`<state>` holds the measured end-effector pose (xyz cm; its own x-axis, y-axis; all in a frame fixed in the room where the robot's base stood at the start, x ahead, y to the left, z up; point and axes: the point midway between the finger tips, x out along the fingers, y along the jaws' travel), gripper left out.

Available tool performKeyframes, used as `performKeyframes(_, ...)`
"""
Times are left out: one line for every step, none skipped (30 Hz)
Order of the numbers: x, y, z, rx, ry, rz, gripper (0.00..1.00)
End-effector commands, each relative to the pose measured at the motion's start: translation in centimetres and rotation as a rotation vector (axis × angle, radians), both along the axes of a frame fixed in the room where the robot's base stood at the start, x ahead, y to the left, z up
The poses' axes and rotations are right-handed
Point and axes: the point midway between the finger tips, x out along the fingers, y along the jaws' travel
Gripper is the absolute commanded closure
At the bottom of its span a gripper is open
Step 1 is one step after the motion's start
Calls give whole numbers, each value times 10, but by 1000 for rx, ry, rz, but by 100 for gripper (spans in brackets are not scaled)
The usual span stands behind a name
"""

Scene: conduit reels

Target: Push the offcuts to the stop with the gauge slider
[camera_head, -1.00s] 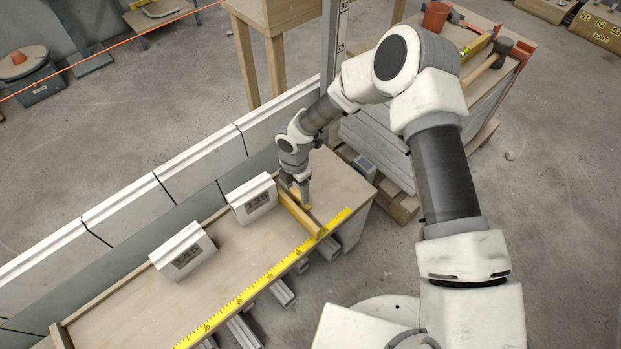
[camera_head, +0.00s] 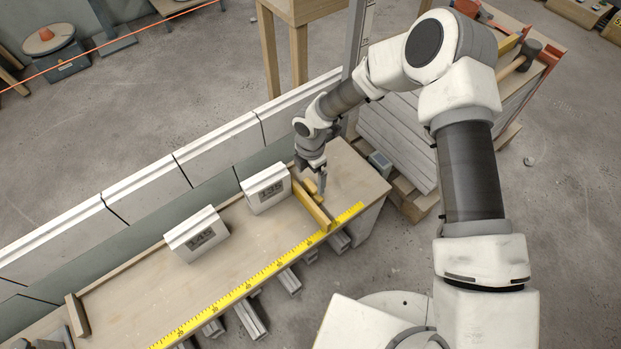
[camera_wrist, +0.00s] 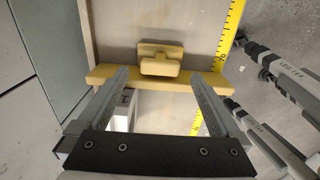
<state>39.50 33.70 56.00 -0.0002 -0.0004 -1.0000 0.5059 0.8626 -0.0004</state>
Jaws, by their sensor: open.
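The gauge slider (camera_head: 312,206) is a yellow bar lying across the bench top, with a small yellow handle (camera_wrist: 158,62) on it. Two white offcuts lie left of it. The one marked 135 (camera_head: 265,188) is close beside the bar; I cannot tell if they touch. The one marked 145 (camera_head: 197,234) lies farther left, with a gap between. The stop (camera_head: 77,314) is a short wooden strip at the bench's left end. My gripper (camera_wrist: 160,76) is open at the slider, its fingers either side of the handle's line. The fingers partly hide the handle in the head view.
A yellow measuring tape (camera_head: 250,285) runs along the bench's front edge. White blocks (camera_head: 222,155) line the back behind the bench. Metal rails (camera_head: 252,318) stick out below the front edge. The bench top (camera_head: 140,280) is clear between the 145 offcut and the stop.

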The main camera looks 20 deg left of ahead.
Motion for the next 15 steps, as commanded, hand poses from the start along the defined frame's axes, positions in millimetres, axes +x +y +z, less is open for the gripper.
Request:
performKeyframes(1, 0, 17, 2, -2, -1, 0)
performKeyframes(1, 0, 25, 3, -3, -2, 0)
performKeyframes(1, 0, 35, 3, -3, -2, 0)
performKeyframes(1, 0, 42, 3, -3, -2, 0)
performKeyframes(1, 0, 50, 3, -3, -3, 0)
performKeyframes(1, 0, 60, 3, -3, -2, 0)
performKeyframes(1, 0, 68, 3, -4, -1, 0)
performKeyframes(1, 0, 75, 3, -3, -1, 0)
performKeyframes(1, 0, 85, 2, -2, -2, 0)
performKeyframes(1, 0, 92, 3, -3, -2, 0)
performKeyframes(1, 0, 98, 3, -3, -2, 0)
performKeyframes(1, 0, 107, 2, -2, -2, 0)
performKeyframes(1, 0, 113, 2, -2, -3, 0)
performKeyframes(1, 0, 118, 3, -2, -2, 0)
performKeyframes(1, 0, 125, 3, -2, -2, 0)
